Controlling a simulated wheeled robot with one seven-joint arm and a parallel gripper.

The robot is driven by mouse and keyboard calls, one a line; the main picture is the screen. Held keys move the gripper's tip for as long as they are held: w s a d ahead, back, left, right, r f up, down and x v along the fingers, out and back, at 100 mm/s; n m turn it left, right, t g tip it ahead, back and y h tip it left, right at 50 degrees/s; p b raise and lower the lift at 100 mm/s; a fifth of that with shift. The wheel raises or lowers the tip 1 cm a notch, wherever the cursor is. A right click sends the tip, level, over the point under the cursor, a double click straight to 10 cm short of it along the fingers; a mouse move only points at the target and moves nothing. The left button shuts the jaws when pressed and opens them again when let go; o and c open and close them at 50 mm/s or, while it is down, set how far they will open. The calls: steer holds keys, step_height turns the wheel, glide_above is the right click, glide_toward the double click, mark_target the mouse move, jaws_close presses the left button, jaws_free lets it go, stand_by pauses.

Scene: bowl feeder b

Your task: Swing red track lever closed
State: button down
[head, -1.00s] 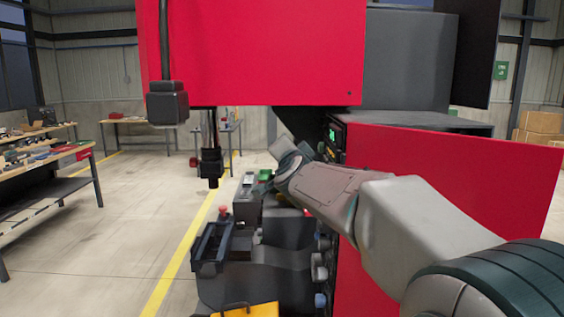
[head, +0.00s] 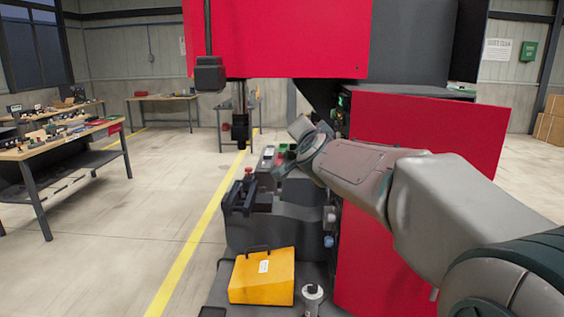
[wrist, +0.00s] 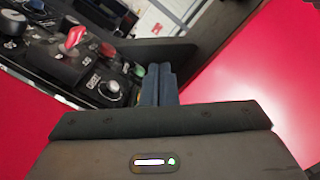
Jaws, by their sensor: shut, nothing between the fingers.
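A red lever handle (wrist: 75,38) stands on a dark control panel (wrist: 60,68) at the upper left of the wrist view. I cannot tell whether it is the track lever, or whether it is open or closed. My gripper (wrist: 160,82) is shut and empty, with its dark fingers to the right of the panel's dial and apart from the red handle. In the head view my arm's end reaches the machine, and the fingers are too small to make out.
The panel also has a red button (wrist: 107,50), a green button (wrist: 139,70) and a dial (wrist: 112,91). A large red cabinet door (head: 430,180) stands to the right. A yellow case (head: 262,277) lies in front. Open floor and benches (head: 70,138) are at left.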

steer(key=s+d+f+n+g, duration=0.3)
steer(key=s+f+g, duration=0.1)
steer(key=s+f, duration=0.5)
steer(key=s+d+f+n+g, duration=0.3)
steer(key=s+f+g, duration=0.2)
steer(key=s+f, duration=0.5)
steer(key=s+d+f+n+g, duration=0.3)
steer(key=s+f, duration=0.6)
steer(key=s, duration=0.7)
steer(key=shift+f+g+h, duration=0.3)
steer(key=shift+f+g, duration=0.05)
steer(key=shift+g, duration=0.75)
steer(key=shift+s+d, duration=0.1)
